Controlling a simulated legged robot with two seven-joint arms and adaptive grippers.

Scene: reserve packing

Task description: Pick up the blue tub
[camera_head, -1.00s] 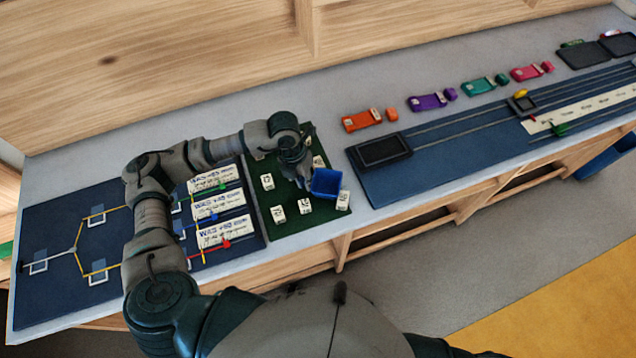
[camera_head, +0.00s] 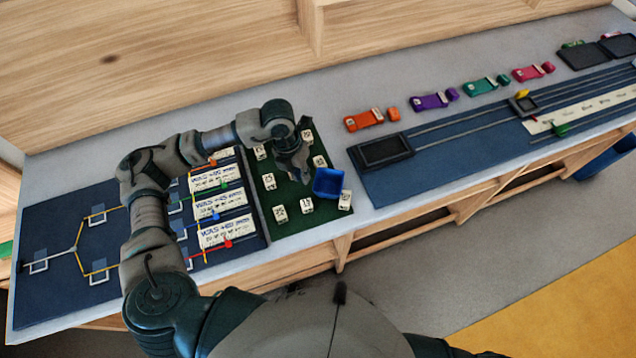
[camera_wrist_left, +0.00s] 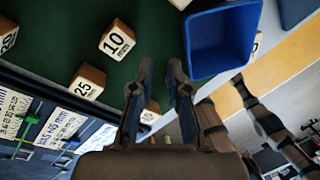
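The blue tub (camera_head: 328,183) is at the right edge of the green mat (camera_head: 290,192) in the head view. In the left wrist view the tub (camera_wrist_left: 222,40) fills the upper right, its hollow inside showing. My left gripper (camera_head: 300,177) is just left of the tub, pointing down over the mat. In the left wrist view my left gripper (camera_wrist_left: 158,72) has its two fingers apart with nothing seen between them. The right-hand finger is close beside the tub's wall; whether it touches is unclear. My right gripper is not in view.
Several numbered blocks stand on the mat around the tub, one (camera_head: 345,199) close in front of it and one (camera_head: 320,161) behind it. A blue board with a dark tray (camera_head: 385,150) lies to the right. Labelled cards (camera_head: 221,205) lie to the left.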

